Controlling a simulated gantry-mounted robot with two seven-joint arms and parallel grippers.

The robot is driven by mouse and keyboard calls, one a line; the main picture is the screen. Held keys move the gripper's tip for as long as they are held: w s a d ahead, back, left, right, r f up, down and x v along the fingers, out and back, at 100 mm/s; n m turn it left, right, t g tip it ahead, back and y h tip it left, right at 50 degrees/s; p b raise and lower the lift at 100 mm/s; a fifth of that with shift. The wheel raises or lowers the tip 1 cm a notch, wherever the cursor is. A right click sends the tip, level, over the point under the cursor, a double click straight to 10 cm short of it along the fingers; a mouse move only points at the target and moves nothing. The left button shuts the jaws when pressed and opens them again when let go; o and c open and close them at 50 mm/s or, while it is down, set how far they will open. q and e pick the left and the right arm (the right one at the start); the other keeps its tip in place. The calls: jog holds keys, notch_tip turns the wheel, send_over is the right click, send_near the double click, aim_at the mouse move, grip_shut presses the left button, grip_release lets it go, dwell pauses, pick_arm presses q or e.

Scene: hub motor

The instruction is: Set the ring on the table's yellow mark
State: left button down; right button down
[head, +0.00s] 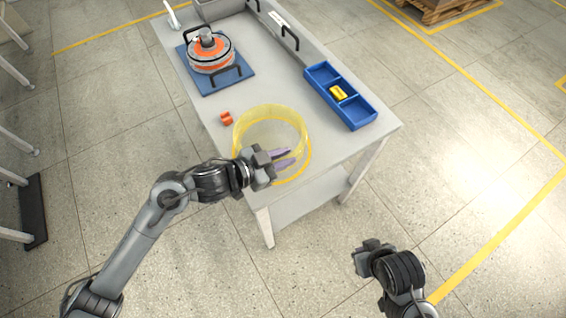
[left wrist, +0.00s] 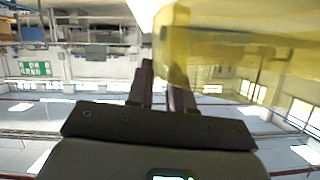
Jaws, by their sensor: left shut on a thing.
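The ring (head: 271,113) is a wide, see-through yellow band near the table's front end. My left gripper (head: 288,158) is shut on the near side of its wall. In the left wrist view the ring's yellow wall (left wrist: 230,60) fills the upper right, by the gripper fingers (left wrist: 163,88). The yellow mark (head: 302,170) shows as an arc on the table at the ring's lower right; the rest is seen through or hidden by the ring and gripper. I cannot tell whether the ring touches the table. My right gripper (head: 366,258) is off the table at lower right; its jaw opening is unclear.
A blue tray (head: 361,115) with a yellow piece (head: 338,92) stands along the right edge. A small orange part (head: 226,118) lies just left of the ring. An orange and silver motor (head: 211,55) sits on a blue mat (head: 212,87) farther back.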

pick_arm(q)
notch_tip(320, 180, down, 3)
jog(key=shift+b, duration=0.55)
jog(key=c, duration=1)
grip_release()
